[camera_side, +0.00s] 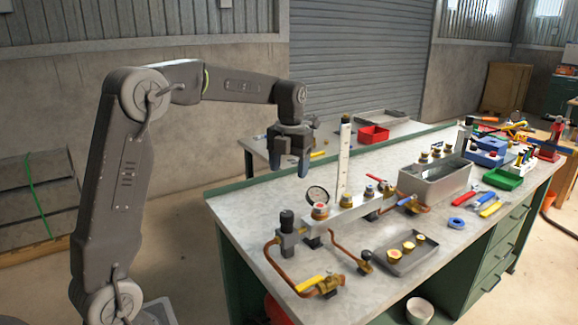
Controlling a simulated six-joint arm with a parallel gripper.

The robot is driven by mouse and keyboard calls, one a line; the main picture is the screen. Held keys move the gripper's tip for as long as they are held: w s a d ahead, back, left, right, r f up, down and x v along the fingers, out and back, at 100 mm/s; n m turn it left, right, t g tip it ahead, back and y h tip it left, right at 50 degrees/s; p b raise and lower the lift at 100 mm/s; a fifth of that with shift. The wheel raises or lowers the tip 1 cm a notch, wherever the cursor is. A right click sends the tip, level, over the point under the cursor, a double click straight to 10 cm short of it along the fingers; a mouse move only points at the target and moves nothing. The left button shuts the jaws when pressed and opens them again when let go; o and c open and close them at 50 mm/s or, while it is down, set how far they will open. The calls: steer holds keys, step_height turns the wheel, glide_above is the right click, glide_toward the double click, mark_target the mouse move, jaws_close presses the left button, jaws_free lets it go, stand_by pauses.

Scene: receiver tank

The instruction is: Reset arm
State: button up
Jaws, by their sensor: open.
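My gripper (290,165) hangs from the end of my arm, pointing down with its blue-grey fingers. It is open and nothing shows between the fingers. In the picture it is above and left of the workbench's (240,205) near fittings, and clear of them as far as I can tell. My arm rises at the left and reaches across to the right at the top.
The bench carries a pale manifold with a gauge (317,195) and an upright scale (344,160), copper pipes with a yellow handle (311,283), a tray of brass caps (406,254) and a metal tank (435,182). A red bin (374,134) stands behind. Several hand tools lie right.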

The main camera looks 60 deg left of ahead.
stand_by(0.4)
steer(key=s+d+r+n+t, duration=0.35)
steer(key=s+d+n, duration=0.7)
steer(key=n, duration=0.35)
steer(key=s+d+f+n+t, duration=0.1)
steer(key=s+d+f+n, duration=0.1)
steer(key=s+n, duration=0.4)
steer(key=s+d+f+n+t, duration=0.1)
steer(key=s+d+n, duration=0.3)
steer(key=n, duration=0.6)
steer(key=shift+s+f, duration=0.5)
steer(key=shift+s, duration=0.5)
stand_by(0.4)
